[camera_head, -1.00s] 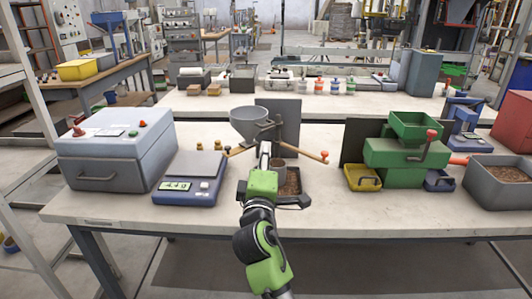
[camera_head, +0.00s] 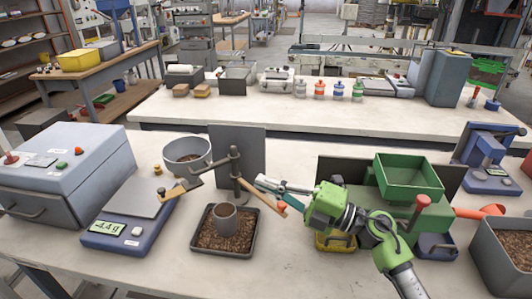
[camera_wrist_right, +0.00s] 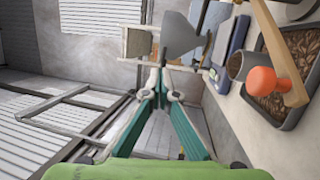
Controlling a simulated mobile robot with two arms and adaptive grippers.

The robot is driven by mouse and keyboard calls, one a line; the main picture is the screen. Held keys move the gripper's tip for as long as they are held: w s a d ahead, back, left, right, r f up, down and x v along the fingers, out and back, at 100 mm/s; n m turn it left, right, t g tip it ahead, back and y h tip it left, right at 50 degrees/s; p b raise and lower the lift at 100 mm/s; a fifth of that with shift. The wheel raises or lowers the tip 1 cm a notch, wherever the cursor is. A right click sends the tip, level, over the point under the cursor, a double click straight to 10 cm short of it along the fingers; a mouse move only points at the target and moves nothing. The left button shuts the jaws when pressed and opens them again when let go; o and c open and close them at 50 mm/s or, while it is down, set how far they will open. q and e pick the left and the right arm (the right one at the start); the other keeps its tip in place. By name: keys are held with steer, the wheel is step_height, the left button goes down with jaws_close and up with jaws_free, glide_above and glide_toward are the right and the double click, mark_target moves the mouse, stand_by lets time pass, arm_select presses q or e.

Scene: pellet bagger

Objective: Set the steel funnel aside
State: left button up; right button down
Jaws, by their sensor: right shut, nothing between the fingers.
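The steel funnel (camera_head: 187,158) is grey with a wide round mouth. It is beside the dark stand post (camera_head: 235,170) in the head view, above the bench, with some brown matter visible inside. In the right wrist view a grey cone-shaped piece, seemingly the funnel (camera_wrist_right: 181,36), is just beyond my fingertips. My right gripper (camera_head: 264,184) is shut and empty, to the right of the post and beside the wooden lever (camera_head: 262,194). Its fingers also show in the right wrist view (camera_wrist_right: 162,80). My left gripper is not in view.
A grey cup (camera_head: 227,217) stands in a black tray (camera_head: 222,249) of brown pellets under the lever. A blue scale (camera_head: 117,243) is to the left. The green machine (camera_head: 408,180) is to the right. Bare bench lies along the front.

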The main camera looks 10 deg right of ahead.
steer(key=p, duration=0.3)
glide_toward(203, 165)
steer(key=a+r, duration=0.3)
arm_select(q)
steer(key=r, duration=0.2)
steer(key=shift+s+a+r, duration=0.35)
arm_select(e)
steer(key=shift+w+a+f+g, duration=0.1)
steer(key=shift+w+f+g, duration=0.15)
steer(key=shift+g, duration=0.15)
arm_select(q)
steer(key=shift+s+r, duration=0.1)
arm_select(e)
steer(key=shift+r, duration=0.1)
